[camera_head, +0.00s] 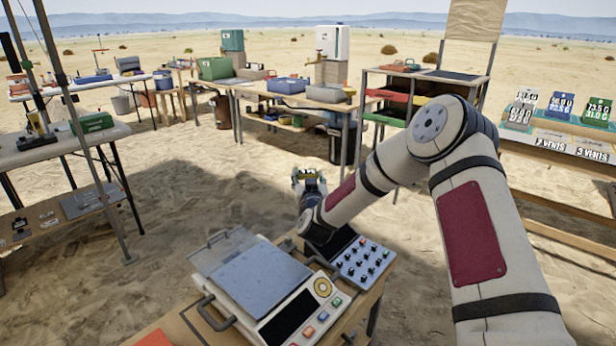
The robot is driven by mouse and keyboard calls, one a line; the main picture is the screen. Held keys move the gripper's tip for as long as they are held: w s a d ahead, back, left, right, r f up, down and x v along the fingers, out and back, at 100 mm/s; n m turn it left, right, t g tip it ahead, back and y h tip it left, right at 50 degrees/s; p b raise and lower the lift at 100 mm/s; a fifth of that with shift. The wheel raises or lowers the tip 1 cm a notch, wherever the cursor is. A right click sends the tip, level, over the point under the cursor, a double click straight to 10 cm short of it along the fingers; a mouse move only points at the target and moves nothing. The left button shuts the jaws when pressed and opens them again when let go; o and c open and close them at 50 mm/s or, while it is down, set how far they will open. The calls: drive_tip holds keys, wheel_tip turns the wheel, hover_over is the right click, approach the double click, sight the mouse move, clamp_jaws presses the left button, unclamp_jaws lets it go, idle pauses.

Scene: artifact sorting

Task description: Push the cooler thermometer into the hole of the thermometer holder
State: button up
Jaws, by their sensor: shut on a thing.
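My arm reaches in from the right, and its wrist hangs beyond the near bench. My gripper (309,178) shows small and partly hidden behind my wrist, with dark and yellowish parts. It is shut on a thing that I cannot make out. I cannot pick out the cooler thermometer or the thermometer holder with its hole. A white cooler-like container (332,44) with a tap stands on the back tables, and a greenish one (232,40) stands to its left.
A scale-like device (262,290) with a clear lid and a knobbed panel (362,262) sit on the near bench, close under my arm. A shelf with colored trays (388,95) stands behind. A table (50,150) is at left, number cards (560,104) at right. Sand lies open between.

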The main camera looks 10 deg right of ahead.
drive_tip(key=shift+f+b, duration=1.5)
drive_tip(key=shift+f, duration=0.85)
drive_tip(key=shift+b, duration=0.45)
drive_tip(key=shift+f+b, duration=1.1)
drive_tip(key=shift+f, duration=0.2)
drive_tip(key=shift+r, duration=0.15)
drive_tip(key=shift+r+p, duration=0.5)
drive_tip(key=shift+r, duration=0.45)
drive_tip(key=shift+b, duration=0.75)
idle(1.6)
drive_tip(key=shift+f, duration=0.3)
